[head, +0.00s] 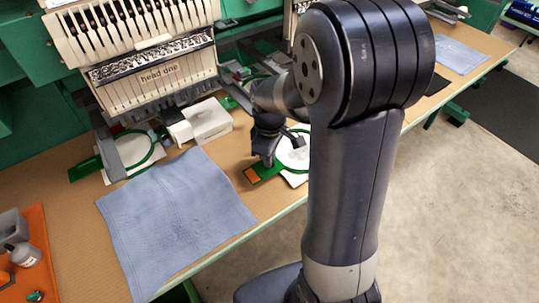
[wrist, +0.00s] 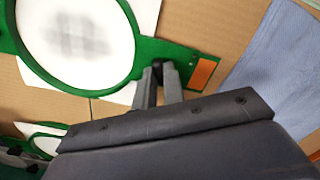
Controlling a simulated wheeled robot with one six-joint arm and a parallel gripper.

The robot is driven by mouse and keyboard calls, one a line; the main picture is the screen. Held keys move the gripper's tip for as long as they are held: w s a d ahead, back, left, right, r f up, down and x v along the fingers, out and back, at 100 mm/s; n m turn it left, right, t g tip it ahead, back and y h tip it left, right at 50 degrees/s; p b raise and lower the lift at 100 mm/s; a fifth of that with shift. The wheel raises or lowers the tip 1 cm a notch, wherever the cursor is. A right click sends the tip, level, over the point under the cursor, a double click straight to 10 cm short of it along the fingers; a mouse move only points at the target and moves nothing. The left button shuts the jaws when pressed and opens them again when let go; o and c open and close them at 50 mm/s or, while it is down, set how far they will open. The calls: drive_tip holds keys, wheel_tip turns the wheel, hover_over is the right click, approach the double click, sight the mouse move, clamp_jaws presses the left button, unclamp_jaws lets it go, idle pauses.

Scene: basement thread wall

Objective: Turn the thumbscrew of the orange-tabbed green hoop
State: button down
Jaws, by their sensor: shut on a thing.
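The green hoop (wrist: 137,38) with the orange tab (wrist: 203,73) lies on the tan table, with white fabric (wrist: 75,40) stretched inside its ring. In the head view the orange tab (head: 251,175) and part of the hoop's green arm (head: 268,170) show below my gripper (head: 267,162); my arm hides part of the ring. In the wrist view the fingers of my gripper (wrist: 158,77) are close together at the dark thumbscrew (wrist: 157,67), between ring and tab. They are shut on the thumbscrew, which is mostly hidden.
A blue cloth (head: 175,215) lies left of the hoop. Another green hoop (head: 135,152) sits below the embroidery head (head: 150,65), beside a white box (head: 207,122). The table's front edge is near.

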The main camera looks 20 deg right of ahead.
drive_tip(key=n, duration=0.5)
drive_tip(key=shift+n, duration=0.4)
idle(0.3)
drive_tip(key=c, duration=1.5)
unclamp_jaws()
drive_tip(key=shift+r, duration=0.1)
wheel_tip(320, 180, up, 11)
drive_tip(key=shift+f+p, duration=0.15)
drive_tip(key=shift+p, duration=0.25)
